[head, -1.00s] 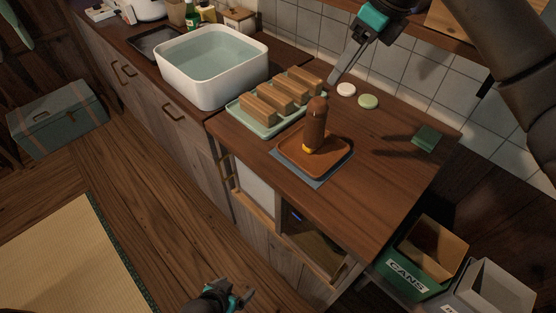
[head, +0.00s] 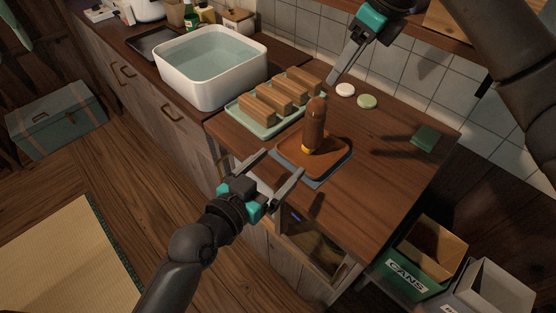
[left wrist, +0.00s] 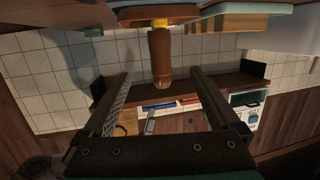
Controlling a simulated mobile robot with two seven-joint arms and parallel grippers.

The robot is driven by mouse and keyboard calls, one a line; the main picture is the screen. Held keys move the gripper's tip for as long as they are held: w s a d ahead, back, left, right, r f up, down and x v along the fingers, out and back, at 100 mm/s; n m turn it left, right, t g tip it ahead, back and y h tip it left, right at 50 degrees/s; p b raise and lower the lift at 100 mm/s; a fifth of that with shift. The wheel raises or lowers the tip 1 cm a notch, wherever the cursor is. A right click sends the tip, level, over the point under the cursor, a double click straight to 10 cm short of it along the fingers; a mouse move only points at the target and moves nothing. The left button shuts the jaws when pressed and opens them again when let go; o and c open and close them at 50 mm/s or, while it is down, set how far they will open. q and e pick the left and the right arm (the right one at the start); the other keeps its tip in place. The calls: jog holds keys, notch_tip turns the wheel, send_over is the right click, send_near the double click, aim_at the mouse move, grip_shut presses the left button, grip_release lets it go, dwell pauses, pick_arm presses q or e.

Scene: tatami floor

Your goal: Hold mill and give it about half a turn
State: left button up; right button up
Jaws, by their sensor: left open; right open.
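The mill (head: 315,127) is a brown wooden cylinder with a rounded top and a yellow band near its base. It stands upright on a brown tray (head: 331,164) on the counter. My left gripper (head: 283,162) is open and empty at the counter's front edge, its fingers pointing toward the mill but short of it. In the left wrist view, which looks upside down, the mill (left wrist: 160,55) appears between the two open fingers, apart from both. My right gripper (head: 338,76) is open and empty above the back of the counter.
A blue mat (head: 316,183) lies under the tray. A green tray (head: 245,125) with several wooden blocks stands left of the mill. White (head: 345,90) and green (head: 367,101) discs lie behind it. The counter right of the mill is mostly clear.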

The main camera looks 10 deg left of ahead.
aim_at(309, 132)
pick_arm(q)
jog(key=x, duration=1)
jog(key=r+x, duration=0.1)
jog(key=x, duration=0.4)
jog(key=shift+w+d, duration=0.15)
jog(key=shift+w, duration=0.05)
grip_shut()
dwell(0.5)
